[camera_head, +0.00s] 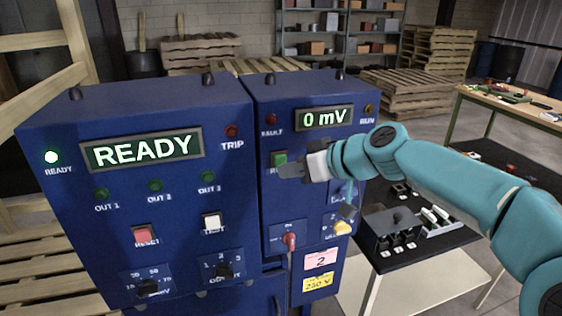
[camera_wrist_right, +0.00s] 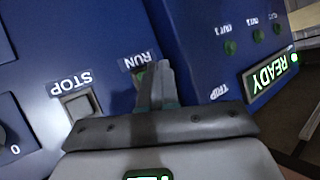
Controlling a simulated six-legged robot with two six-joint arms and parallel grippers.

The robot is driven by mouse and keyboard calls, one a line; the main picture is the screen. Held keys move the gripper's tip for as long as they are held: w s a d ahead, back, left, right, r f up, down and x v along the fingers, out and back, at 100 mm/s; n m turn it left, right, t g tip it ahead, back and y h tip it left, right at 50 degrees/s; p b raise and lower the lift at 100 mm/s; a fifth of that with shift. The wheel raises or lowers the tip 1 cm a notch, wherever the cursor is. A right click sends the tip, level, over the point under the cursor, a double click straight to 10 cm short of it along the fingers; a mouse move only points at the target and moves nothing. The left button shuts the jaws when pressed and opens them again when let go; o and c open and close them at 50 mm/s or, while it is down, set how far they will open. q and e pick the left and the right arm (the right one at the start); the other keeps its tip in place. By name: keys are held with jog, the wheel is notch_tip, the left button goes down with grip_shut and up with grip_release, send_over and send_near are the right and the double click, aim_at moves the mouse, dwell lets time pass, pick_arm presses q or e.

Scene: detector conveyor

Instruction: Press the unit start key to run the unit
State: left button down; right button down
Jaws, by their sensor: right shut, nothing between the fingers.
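The blue unit (camera_head: 300,90) on the right shows "0 mV" on its display (camera_head: 324,118). Its green RUN key (camera_head: 279,158) is on the front panel, with the label below partly covered by my gripper. My right gripper (camera_head: 290,169) is shut and empty, its fingertips just in front of the key's lower edge. In the right wrist view the shut fingertips (camera_wrist_right: 161,70) overlap the RUN key, hiding most of it; I cannot tell whether they touch. The STOP key (camera_wrist_right: 78,105) is beside the fingers there. The RUN lamp (camera_head: 369,109) looks unlit. My left gripper is not in view.
The left blue cabinet (camera_head: 75,175) shows READY with a lit green lamp, and has a red RESET key (camera_head: 145,234) and a white key (camera_head: 212,222). A black-topped table (camera_head: 440,245) stands right.

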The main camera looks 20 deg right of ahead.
jog(key=shift+w, duration=0.2)
jog(key=shift+w, duration=0.25)
dwell(0.4)
jog(key=shift+w, duration=0.5)
dwell(0.6)
jog(key=shift+s+b, duration=0.65)
jog(key=shift+s, duration=0.3)
